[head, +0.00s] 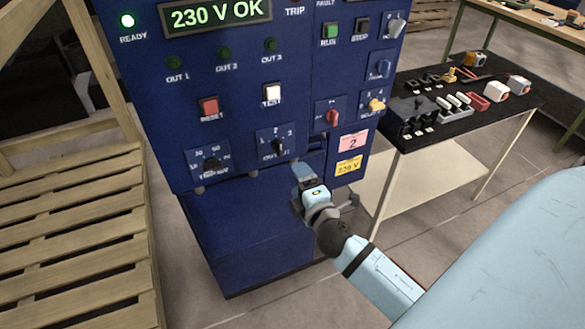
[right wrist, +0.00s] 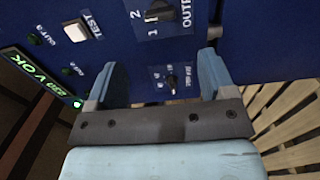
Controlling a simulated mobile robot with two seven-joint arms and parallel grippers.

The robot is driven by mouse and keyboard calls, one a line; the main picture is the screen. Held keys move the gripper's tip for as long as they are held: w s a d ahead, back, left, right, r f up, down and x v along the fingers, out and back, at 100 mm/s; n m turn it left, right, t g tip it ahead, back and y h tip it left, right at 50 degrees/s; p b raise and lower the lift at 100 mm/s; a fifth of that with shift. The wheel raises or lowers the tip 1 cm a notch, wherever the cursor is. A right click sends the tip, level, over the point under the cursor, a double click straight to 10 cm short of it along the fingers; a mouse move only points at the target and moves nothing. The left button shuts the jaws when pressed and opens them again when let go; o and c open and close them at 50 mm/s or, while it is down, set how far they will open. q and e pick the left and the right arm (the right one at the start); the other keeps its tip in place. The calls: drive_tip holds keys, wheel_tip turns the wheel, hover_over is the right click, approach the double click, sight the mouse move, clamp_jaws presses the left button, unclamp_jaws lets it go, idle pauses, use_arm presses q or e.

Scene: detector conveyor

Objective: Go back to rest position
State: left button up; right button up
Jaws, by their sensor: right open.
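My right gripper (head: 306,178) is in front of the blue control cabinet (head: 230,240), just below and right of the output selector knob (head: 277,147). It is open and nothing shows between its fingers. In the right wrist view the two fingers (right wrist: 163,82) stand apart, with the trip knob (right wrist: 171,81) seen behind the gap and the output knob (right wrist: 160,11) above. I cannot tell how near the fingertips are to the panel. My left gripper is not in view.
A wooden slatted rack (head: 75,235) stands left of the cabinet. A black-topped table (head: 470,125) with small electrical parts stands right. Grey floor lies between.

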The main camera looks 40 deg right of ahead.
drive_tip(key=shift+s+a, duration=0.15)
drive_tip(key=shift+s, duration=0.35)
